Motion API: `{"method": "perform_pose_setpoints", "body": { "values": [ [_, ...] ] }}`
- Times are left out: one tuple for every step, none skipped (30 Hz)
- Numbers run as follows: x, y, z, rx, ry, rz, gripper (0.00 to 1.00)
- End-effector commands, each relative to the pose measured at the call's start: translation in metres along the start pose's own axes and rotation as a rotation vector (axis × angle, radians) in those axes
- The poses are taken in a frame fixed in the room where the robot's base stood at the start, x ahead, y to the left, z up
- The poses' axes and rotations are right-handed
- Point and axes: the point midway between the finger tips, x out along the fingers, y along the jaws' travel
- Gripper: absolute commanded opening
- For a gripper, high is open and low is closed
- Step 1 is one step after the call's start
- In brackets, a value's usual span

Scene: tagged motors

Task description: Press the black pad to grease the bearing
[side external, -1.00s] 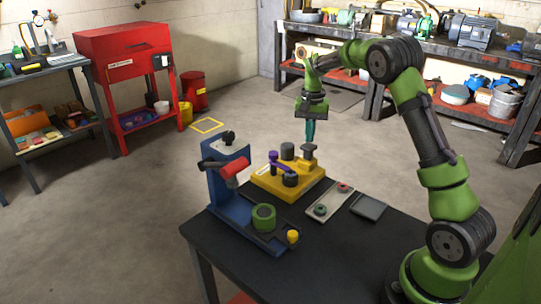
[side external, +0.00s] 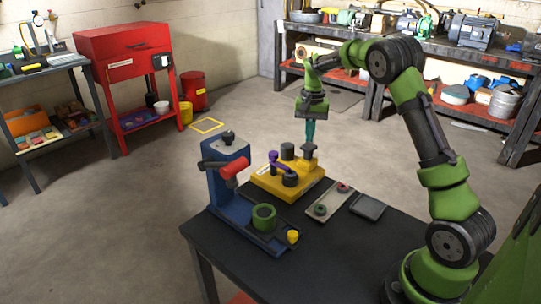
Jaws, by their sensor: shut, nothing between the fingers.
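A yellow base block (side external: 262,183) stands on the black table. A black pad on a short stem (side external: 309,151) rises from its back right corner. My gripper (side external: 310,142) points straight down over this pad with its teal fingers shut and empty. The fingertips are at the top of the pad; I cannot tell if they touch it. A black cylinder (side external: 287,151) and a purple lever (side external: 279,165) on a dark round hub (side external: 290,180) are also on the base. I cannot make out which part is the bearing.
A blue stand (side external: 228,188) with a red cylinder (side external: 234,169) and a green ring (side external: 263,215) is at the front left. A light tray (side external: 329,206) and a flat dark plate (side external: 369,207) lie to the right. The table front is clear.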

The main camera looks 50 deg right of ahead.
Motion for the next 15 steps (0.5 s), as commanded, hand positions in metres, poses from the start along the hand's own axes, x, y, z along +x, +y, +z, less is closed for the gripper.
{"method": "perform_pose_setpoints", "body": {
  "values": [
    [0.0,0.0,0.0,0.0,0.0,0.0,0.0],
    [0.0,0.0,0.0,0.0,0.0,0.0,0.0],
    [0.0,0.0,0.0,0.0,0.0,0.0,0.0],
    [0.0,0.0,0.0,0.0,0.0,0.0,0.0],
    [0.0,0.0,0.0,0.0,0.0,0.0,0.0],
    [0.0,0.0,0.0,0.0,0.0,0.0,0.0],
    [0.0,0.0,0.0,0.0,0.0,0.0,0.0],
    [0.0001,0.0,0.0,0.0,0.0,0.0,0.0],
    [0.0006,0.0,0.0,0.0,0.0,0.0,0.0],
    [0.0013,0.0,0.0,0.0,0.0,0.0,0.0],
    [0.0023,0.0001,0.0,0.0,0.0,0.0,0.0],
    [0.0041,0.0001,0.0,0.0,0.0,0.001,0.0],
    [0.0056,0.0001,0.0,0.0,0.0,0.001,0.0],
    [0.0072,0.0001,0.0001,0.0,-0.001,0.001,0.0],
    [0.0093,0.0001,0.0002,0.0,-0.002,0.001,0.0]
  ]
}}
